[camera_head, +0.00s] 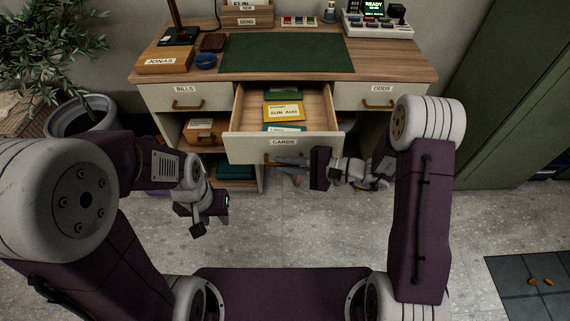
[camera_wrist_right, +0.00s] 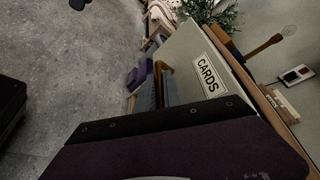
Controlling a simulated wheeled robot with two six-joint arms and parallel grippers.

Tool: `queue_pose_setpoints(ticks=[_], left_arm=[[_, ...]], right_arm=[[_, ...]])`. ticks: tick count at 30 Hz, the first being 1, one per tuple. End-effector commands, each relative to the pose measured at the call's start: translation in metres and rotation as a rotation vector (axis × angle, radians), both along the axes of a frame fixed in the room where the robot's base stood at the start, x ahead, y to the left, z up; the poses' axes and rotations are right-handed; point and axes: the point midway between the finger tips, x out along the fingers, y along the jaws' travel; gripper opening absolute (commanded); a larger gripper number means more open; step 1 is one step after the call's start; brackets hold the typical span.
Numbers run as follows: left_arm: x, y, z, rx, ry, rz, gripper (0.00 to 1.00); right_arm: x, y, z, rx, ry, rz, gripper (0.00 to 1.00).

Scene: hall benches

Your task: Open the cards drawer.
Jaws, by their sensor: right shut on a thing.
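The cards drawer (camera_head: 240,142) is pulled out from the middle of the desk, its inside showing green and yellow card packs (camera_head: 284,111). Its front carries the CARDS label, which also shows in the right wrist view (camera_wrist_right: 208,76). My right gripper (camera_head: 284,162) is at the drawer front, shut on the brass handle (camera_wrist_right: 160,77); the gripper partly hides the handle. My left gripper (camera_head: 214,213) hangs in front of the desk's left side, apart from it and holding nothing that I can see.
The bills drawer (camera_head: 165,97) and odds drawer (camera_head: 358,91) are closed on either side. A potted plant (camera_head: 85,118) stands left, a green cabinet (camera_head: 500,110) right.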

Motion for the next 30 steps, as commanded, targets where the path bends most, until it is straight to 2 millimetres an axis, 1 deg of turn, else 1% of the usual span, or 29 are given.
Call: queue_pose_setpoints(ticks=[4, 5, 6, 14, 17, 20, 24, 30], left_arm=[[0.0, 0.0, 0.0, 0.0, 0.0, 0.0, 0.36], [0.0, 0.0, 0.0, 0.0, 0.0, 0.0, 0.36], [0.0, 0.0, 0.0, 0.0, 0.0, 0.0, 0.36], [0.0, 0.0, 0.0, 0.0, 0.0, 0.0, 0.36], [0.0, 0.0, 0.002, 0.0, 0.0, 0.0, 0.36], [0.0, 0.0, 0.006, 0.0, 0.0, 0.0, 0.36], [0.0, 0.0, 0.014, 0.0, 0.0, 0.0, 0.36], [0.0, 0.0, 0.021, 0.0, 0.0, 0.0, 0.36]], right_arm=[[0.0, 0.0, 0.0, -0.001, 0.0, -0.001, 0.0], [0.0, 0.0, 0.0, -0.001, 0.0, -0.001, 0.16], [0.0, 0.0, 0.0, -0.001, 0.0, -0.001, 0.2], [0.0, 0.0, 0.0, 0.001, 0.0, -0.001, 0.2], [-0.001, -0.004, 0.002, 0.001, 0.001, -0.002, 0.2], [-0.004, -0.017, 0.006, 0.0, 0.0, -0.004, 0.2], [-0.012, -0.041, 0.012, 0.0, 0.001, -0.006, 0.2], [-0.022, -0.07, 0.018, 0.001, 0.0, -0.004, 0.2]])
